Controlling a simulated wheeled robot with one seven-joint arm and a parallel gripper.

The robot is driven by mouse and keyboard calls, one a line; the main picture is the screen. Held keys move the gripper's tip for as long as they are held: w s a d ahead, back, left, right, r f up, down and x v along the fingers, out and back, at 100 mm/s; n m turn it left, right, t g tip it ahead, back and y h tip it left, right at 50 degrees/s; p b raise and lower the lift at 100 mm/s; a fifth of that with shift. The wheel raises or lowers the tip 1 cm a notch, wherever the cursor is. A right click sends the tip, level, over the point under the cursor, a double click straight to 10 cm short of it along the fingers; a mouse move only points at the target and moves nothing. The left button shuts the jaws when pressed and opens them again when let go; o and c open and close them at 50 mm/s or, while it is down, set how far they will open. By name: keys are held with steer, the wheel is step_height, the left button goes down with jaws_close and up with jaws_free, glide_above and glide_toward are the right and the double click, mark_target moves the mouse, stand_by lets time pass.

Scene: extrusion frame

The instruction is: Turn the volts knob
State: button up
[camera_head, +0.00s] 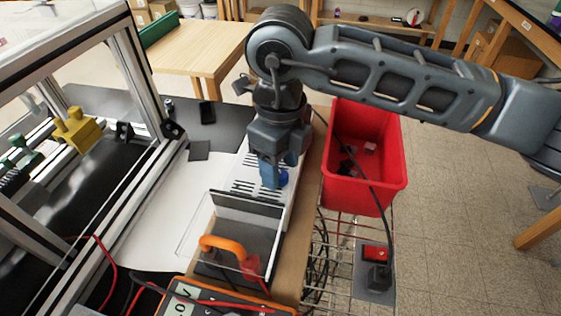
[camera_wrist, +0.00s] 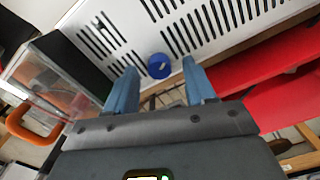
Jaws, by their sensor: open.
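A round blue knob (camera_wrist: 159,66) sits on a white slotted panel (camera_wrist: 110,30) of a device in the wrist view. I take it as the volts knob, though no label is readable. In the head view the knob (camera_head: 284,178) shows just right of my blue fingers. My gripper (camera_wrist: 160,76) is open, with one finger on each side of the knob in the wrist view. Clear gaps show between the knob and both fingers there. I cannot tell how far the fingertips stand from the panel. In the head view my gripper (camera_head: 270,184) points down at the white device (camera_head: 252,178).
A clear-walled box with an orange handle (camera_head: 222,243) and an orange meter (camera_head: 190,298) with red leads stand in front. A red bin (camera_head: 333,165) is close on the right, with a black cable across it. An extrusion frame (camera_head: 140,80) stands left.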

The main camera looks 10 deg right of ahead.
steer(key=shift+f, duration=0.5)
jaws_close()
